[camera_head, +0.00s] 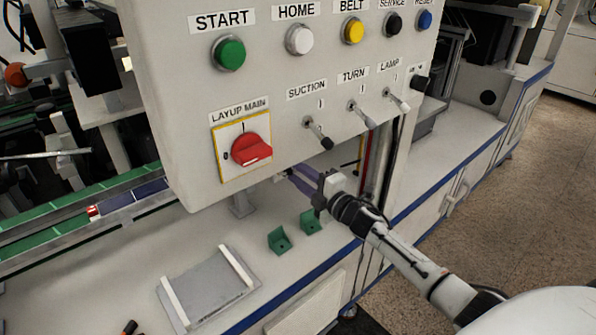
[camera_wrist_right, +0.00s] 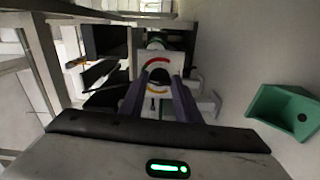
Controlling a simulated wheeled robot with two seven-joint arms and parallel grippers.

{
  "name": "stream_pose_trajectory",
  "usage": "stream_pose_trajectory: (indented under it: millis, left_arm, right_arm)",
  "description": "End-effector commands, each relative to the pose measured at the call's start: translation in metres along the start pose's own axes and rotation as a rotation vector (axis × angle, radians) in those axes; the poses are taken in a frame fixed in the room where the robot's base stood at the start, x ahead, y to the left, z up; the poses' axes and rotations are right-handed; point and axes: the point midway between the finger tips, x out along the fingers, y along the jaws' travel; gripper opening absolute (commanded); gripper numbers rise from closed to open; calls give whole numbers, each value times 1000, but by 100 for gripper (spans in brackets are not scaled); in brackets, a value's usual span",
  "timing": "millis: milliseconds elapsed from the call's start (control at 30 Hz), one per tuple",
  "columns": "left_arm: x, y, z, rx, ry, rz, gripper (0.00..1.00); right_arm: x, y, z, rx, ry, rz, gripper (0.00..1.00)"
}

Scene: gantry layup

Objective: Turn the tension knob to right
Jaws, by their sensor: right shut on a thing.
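My right gripper (camera_head: 300,180) has purple fingers and reaches in below the front control panel. In the right wrist view its two fingers (camera_wrist_right: 159,84) stand on either side of a dark tension knob (camera_wrist_right: 158,74). They are shut on it. A white dial plate (camera_wrist_right: 157,57) with a red arc above and a yellow arc below surrounds the knob. The knob's exact pointer angle is too small to tell. In the head view the knob is hidden by the panel and the gripper. My left gripper is not in view.
The control panel (camera_head: 180,60) hangs just above my right gripper, with several buttons, toggle switches and a red rotary switch (camera_head: 250,150). Green brackets (camera_head: 280,240) stand on the bench below; one shows in the wrist view (camera_wrist_right: 284,114). A grey tray (camera_head: 207,287) lies front left.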

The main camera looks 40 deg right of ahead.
Motion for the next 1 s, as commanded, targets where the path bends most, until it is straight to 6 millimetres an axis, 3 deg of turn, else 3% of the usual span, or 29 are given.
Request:
stream_pose_trajectory:
  millis: [733,767,800,867,1000]
  left_arm:
    - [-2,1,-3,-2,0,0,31]
    - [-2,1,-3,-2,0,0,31]
    - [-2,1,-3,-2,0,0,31]
    - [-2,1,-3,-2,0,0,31]
    - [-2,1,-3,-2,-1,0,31]
  right_arm:
    - [0,-1,0,85,0,-2,7]
    - [0,-1,0,84,0,-2,35]
    - [0,-1,0,84,0,-2,41]
    - [0,-1,0,84,0,-2,48]
    - [0,-1,0,84,0,-1,48]
